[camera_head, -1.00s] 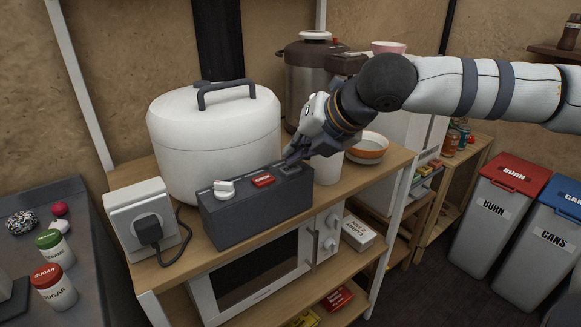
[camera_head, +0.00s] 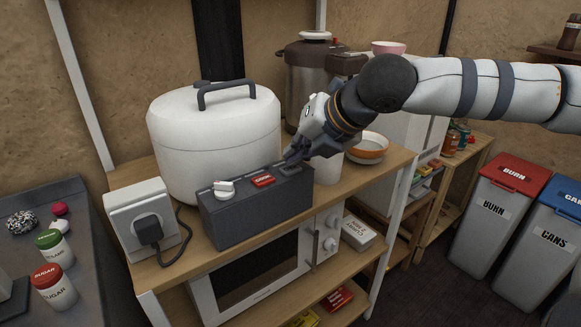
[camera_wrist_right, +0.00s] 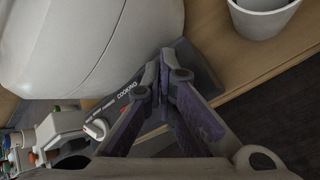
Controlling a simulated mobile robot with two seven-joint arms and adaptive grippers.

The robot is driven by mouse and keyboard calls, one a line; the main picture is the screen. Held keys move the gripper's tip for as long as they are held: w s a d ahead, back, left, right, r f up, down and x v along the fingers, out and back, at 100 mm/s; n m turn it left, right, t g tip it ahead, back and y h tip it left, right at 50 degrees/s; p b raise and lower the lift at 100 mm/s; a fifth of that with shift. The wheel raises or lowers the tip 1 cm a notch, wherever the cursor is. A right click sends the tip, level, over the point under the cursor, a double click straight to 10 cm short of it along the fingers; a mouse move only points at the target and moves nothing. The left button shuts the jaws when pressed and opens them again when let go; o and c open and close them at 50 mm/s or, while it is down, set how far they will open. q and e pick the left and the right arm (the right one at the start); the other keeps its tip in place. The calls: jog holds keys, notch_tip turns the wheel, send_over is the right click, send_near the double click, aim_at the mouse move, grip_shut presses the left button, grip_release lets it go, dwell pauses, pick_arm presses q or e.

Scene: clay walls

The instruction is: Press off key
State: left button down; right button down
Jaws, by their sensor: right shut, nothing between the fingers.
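A dark grey control box (camera_head: 258,216) stands on the wooden shelf in front of the big white cooker (camera_head: 213,140). On its top are a white rocker or knob (camera_head: 224,188) at the left, a red labelled plate (camera_head: 263,180) in the middle and a dark key (camera_head: 291,169) at the right end. My right gripper (camera_head: 290,158) is shut and empty, its tips at or just above the dark key; contact is unclear. In the right wrist view the closed fingers (camera_wrist_right: 165,58) cover part of the box top (camera_wrist_right: 200,70), beside the word COOKING. My left gripper is not in view.
A plug in a white socket block (camera_head: 141,221) stands left of the box. A white cup (camera_head: 328,168) and a bowl (camera_head: 367,148) stand to the right. A microwave (camera_head: 262,277) sits below. Bins (camera_head: 497,215) stand at the far right.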

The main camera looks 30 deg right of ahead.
aim_at(295, 167)
jog(key=shift+r, duration=0.6)
jog(key=shift+r, duration=2.5)
